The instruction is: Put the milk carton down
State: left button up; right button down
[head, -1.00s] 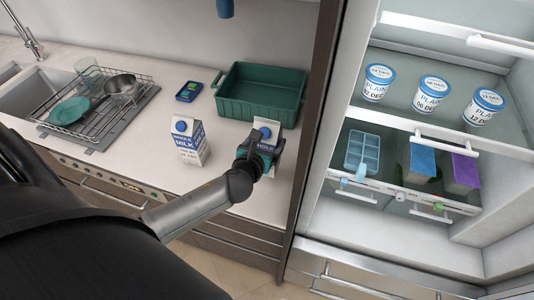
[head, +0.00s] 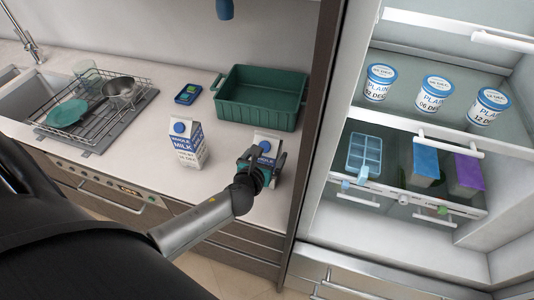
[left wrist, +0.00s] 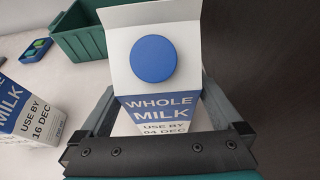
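The white and blue milk carton (head: 268,139) stands upright between the fingers of my left gripper (head: 262,163), over the right end of the counter. In the left wrist view the carton (left wrist: 153,103) shows its blue cap and "USE BY 04 DEC", with a finger of the gripper (left wrist: 160,125) close along each side. The gripper appears shut on it. The carton's base is hidden, so I cannot tell whether it touches the counter. A second milk carton (head: 188,145), marked 16 DEC in the left wrist view (left wrist: 30,108), stands to its left. My right gripper is not in view.
A green crate (head: 258,113) stands behind the cartons, with a small blue device (head: 188,93) left of it. A dish rack (head: 85,125) and sink are farther left. A dark panel (head: 315,120) separates the counter from the open fridge (head: 420,120), which holds yogurt tubs.

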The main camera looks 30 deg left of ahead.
pick_arm(q)
jog(key=shift+s+r, duration=0.1)
jog(key=shift+r, duration=0.1)
jog(key=p+v, duration=0.1)
jog(key=v, duration=1)
jog(key=shift+s+d, duration=0.15)
jog(key=shift+s, duration=0.25)
jog(key=shift+r, duration=0.1)
